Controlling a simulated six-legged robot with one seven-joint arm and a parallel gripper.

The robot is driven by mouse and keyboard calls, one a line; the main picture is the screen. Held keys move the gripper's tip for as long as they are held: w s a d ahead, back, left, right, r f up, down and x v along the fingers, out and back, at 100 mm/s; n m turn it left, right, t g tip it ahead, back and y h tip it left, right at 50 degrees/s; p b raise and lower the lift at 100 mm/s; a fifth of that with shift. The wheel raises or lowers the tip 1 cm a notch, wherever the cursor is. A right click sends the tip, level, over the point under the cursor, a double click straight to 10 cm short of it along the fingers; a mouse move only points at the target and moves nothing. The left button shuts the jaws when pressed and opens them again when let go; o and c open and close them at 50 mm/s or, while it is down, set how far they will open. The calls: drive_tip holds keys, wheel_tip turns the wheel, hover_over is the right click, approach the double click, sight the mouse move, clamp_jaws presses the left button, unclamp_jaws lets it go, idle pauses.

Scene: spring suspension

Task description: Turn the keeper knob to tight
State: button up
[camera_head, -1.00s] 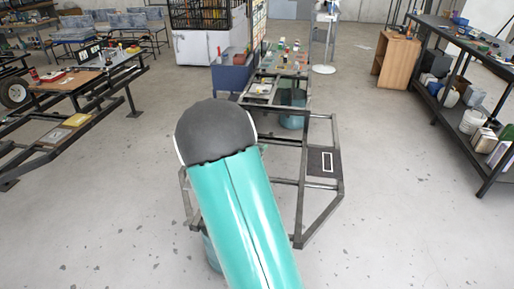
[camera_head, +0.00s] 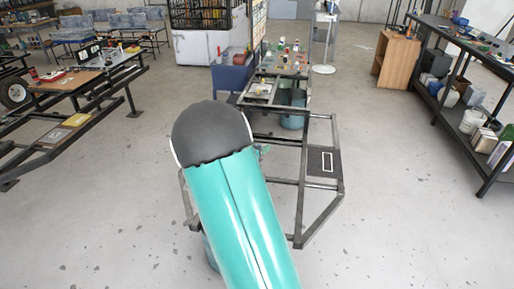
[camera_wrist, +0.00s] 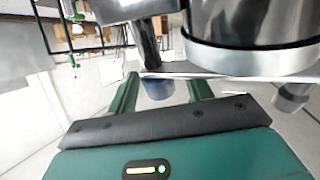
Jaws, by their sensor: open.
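In the wrist view my gripper (camera_wrist: 160,84) is open, its two green fingers apart. A short dark blue rounded piece (camera_wrist: 157,89) shows between the fingers, under the edge of a thin pale plate (camera_wrist: 225,76). It may be the keeper knob, but I cannot tell for sure, nor whether a finger touches it. No marking for tight is readable. A large dark, shiny cylinder with a silver collar (camera_wrist: 250,57) fills the upper right, close above the plate. In the head view my teal arm hides most of the gripper and the work spot.
A dark upright bar (camera_wrist: 147,42) stands just left of the big cylinder. In the head view a low metal frame (camera_head: 302,190) lies around my arm, with a cluttered bench top (camera_head: 285,62) behind. A dark shelf (camera_head: 465,100) stands right. Open floor lies between.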

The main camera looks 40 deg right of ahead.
drive_tip(key=v, duration=1.4)
drive_tip(key=shift+d, duration=0.1)
